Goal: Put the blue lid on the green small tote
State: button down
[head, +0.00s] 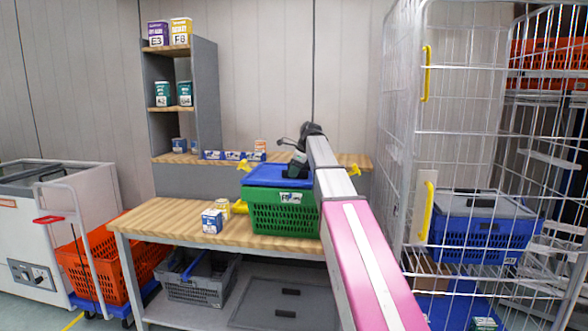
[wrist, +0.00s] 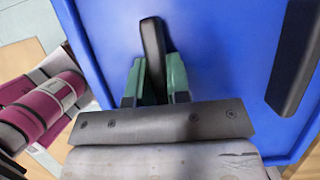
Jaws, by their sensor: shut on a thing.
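The green small tote (head: 283,217) stands on the wooden workbench, in the middle of the head view. The blue lid (head: 268,177) lies over the top of the tote; whether it is fully seated I cannot tell. In the wrist view the blue lid (wrist: 222,60) fills most of the picture, with two black handles. My gripper (wrist: 155,85) is shut on the near black handle (wrist: 152,45), its green fingers on either side. In the head view my arm partly hides the gripper and the right side of the tote and lid.
The workbench (head: 165,219) has a blue-and-white box (head: 212,222) and a yellow can (head: 223,207) left of the tote. A wire cage (head: 470,150) stands close on the right. An orange tote (head: 95,270) and a grey crate (head: 195,279) are low at left.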

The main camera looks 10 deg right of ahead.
jog(key=shift+f, duration=0.3)
jog(key=shift+f, duration=0.3)
dwell(0.6)
jog(key=c, duration=1)
grip_release()
jog(key=shift+s+f, duration=0.1)
jog(key=shift+s, duration=0.05)
